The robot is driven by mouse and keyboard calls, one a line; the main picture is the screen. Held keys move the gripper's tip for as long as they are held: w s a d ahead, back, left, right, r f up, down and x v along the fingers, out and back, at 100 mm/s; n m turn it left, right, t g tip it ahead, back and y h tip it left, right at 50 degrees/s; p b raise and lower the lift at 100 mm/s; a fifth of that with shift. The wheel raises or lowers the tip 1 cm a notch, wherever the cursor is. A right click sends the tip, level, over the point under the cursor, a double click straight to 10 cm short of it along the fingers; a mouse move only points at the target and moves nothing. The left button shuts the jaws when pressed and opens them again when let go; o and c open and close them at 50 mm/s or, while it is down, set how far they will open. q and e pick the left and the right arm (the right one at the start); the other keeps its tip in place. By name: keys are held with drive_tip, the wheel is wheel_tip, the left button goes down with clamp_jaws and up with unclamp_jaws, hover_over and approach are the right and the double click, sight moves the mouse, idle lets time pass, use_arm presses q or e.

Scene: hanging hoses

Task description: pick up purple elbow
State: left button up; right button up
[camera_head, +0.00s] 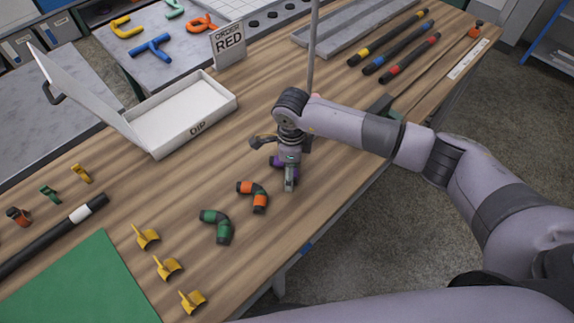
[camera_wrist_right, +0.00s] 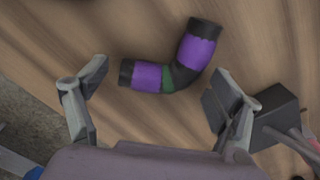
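The purple elbow (camera_wrist_right: 196,50) lies on the wooden table, a bent piece with purple bands, black ends and a dark green patch at its bend. In the right wrist view it lies ahead of and between the fingers of my right gripper (camera_wrist_right: 155,92), which are spread wide. No clear contact shows. In the head view my right gripper (camera_head: 289,180) points down over the elbow and hides most of it; only a bit of purple (camera_head: 275,162) shows. My left gripper is not in view.
An orange elbow (camera_head: 259,198) and a green elbow (camera_head: 223,231) lie close by to the left. Several yellow clips (camera_head: 168,268) lie toward the front. A white box (camera_head: 182,112) with its lid open stands behind. A black block (camera_wrist_right: 268,112) sits beside one finger.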

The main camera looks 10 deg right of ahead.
drive_tip(key=c, duration=1.1)
drive_tip(key=shift+r, duration=0.1)
